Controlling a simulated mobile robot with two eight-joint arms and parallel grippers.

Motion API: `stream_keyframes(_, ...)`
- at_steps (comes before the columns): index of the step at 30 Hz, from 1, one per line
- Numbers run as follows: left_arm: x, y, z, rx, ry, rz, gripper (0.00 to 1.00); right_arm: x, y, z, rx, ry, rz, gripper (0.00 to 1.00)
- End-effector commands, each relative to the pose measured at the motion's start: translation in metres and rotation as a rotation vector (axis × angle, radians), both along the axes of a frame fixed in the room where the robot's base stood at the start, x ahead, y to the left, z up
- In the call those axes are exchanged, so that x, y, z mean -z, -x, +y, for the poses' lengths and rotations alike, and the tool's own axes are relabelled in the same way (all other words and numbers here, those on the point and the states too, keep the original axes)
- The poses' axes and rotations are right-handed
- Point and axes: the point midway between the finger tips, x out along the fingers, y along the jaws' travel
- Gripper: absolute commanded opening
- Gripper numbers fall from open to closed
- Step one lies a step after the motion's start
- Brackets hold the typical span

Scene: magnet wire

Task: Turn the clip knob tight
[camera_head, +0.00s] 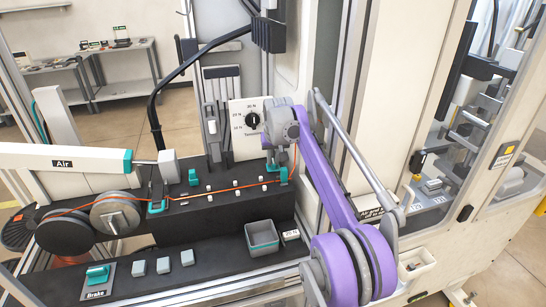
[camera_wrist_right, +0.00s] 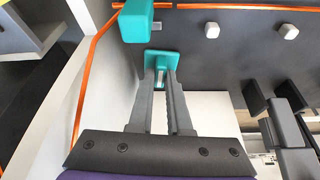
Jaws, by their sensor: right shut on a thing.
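The teal clip knob (camera_wrist_right: 166,62) is between the fingertips of my right gripper (camera_wrist_right: 161,80) in the wrist view. The grey fingers are shut on it. Beside it is a teal clip block (camera_wrist_right: 136,24), with the orange wire (camera_wrist_right: 97,45) running past it. In the head view my right gripper (camera_head: 274,152) points down at the right end of the black bench top, where the teal clip (camera_head: 283,175) shows; the fingers and wrist partly hide the knob there. The orange wire (camera_head: 222,190) runs along the bench to this clip. My left gripper is not in view.
A tension dial panel (camera_head: 251,121) stands close behind the right gripper. Spools (camera_head: 116,212), another teal clip (camera_head: 157,206) and a teal brake switch (camera_head: 97,275) are at left. A grey bin (camera_head: 262,238) sits in front on the lower shelf.

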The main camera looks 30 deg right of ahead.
Motion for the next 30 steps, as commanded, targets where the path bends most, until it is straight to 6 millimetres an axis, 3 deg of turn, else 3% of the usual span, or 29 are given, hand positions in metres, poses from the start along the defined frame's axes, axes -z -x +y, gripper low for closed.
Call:
stream_keyframes(6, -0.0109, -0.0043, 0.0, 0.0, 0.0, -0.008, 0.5, -0.0016, 0.0003, -0.0008, -0.137, -0.001, 0.0, 0.0)
stream_keyframes(16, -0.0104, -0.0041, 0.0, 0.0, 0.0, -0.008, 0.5, 0.0, 0.0003, -0.0006, -0.156, 0.001, -0.001, 0.0)
stream_keyframes(17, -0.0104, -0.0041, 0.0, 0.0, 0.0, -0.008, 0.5, 0.0, 0.0004, -0.0007, -0.156, 0.001, -0.001, 0.18)
stream_keyframes(21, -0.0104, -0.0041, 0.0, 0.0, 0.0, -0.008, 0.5, 0.0, 0.0003, -0.0006, -0.155, 0.0, 0.0, 0.43)
stream_keyframes(30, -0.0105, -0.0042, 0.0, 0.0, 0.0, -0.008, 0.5, -0.0006, 0.0005, -0.0006, -0.154, 0.0, 0.0, 0.46)
